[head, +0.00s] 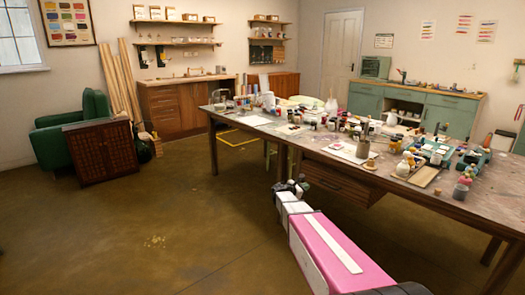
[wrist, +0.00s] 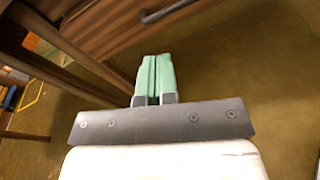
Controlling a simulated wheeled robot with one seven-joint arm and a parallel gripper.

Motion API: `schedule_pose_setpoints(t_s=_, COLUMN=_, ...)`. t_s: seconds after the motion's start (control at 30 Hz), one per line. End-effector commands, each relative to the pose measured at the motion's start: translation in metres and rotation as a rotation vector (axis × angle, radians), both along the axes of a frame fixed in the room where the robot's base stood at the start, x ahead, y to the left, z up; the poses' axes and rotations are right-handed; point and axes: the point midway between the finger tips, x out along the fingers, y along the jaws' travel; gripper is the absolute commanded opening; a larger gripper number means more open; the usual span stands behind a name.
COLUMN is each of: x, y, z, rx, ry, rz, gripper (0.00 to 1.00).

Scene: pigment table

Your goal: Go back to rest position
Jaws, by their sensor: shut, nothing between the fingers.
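My gripper (wrist: 152,78) shows in the wrist view with its two green fingers side by side and closed together, nothing between them. Behind the fingers, the brown floor and the dark wooden underside and legs of the table are visible. In the head view my pink and white arm reaches forward from the bottom, in front of the near side of the long work table (head: 310,158). The fingers themselves cannot be made out in the head view.
The table carries many jars, bottles, brushes and a wooden tray (head: 424,176). A table drawer (head: 335,182) is close to my arm. A green armchair (head: 70,130) and a dark wooden cabinet (head: 102,158) stand at left. The floor (head: 150,215) at left is open.

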Motion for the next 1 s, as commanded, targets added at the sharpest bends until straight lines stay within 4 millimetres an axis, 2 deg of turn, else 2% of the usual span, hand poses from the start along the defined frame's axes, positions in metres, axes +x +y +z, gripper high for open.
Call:
schedule_pose_setpoints(t_s=0.03, x=-0.025, y=-0.004, z=-0.003, rx=0.09, ry=-0.037, rz=-0.044, gripper=0.0)
schedule_pose_setpoints(t_s=0.27, x=-0.115, y=-0.005, z=-0.034, rx=0.552, ry=-0.239, rz=-0.327, gripper=0.0)
schedule_pose_setpoints(t_s=0.47, x=-0.197, y=0.016, z=-0.056, rx=0.933, ry=-0.408, rz=-0.664, gripper=0.0)
schedule_pose_setpoints(t_s=0.6, x=-0.25, y=0.043, z=-0.064, rx=1.164, ry=-0.506, rz=-0.94, gripper=0.0)
schedule_pose_setpoints(t_s=0.7, x=-0.282, y=0.064, z=-0.065, rx=1.295, ry=-0.559, rz=-1.137, gripper=0.0)
schedule_pose_setpoints(t_s=0.8, x=-0.306, y=0.082, z=-0.063, rx=1.387, ry=-0.592, rz=-1.307, gripper=0.0)
schedule_pose_setpoints(t_s=1.0, x=-0.327, y=0.103, z=-0.059, rx=1.471, ry=-0.618, rz=-1.494, gripper=0.0)
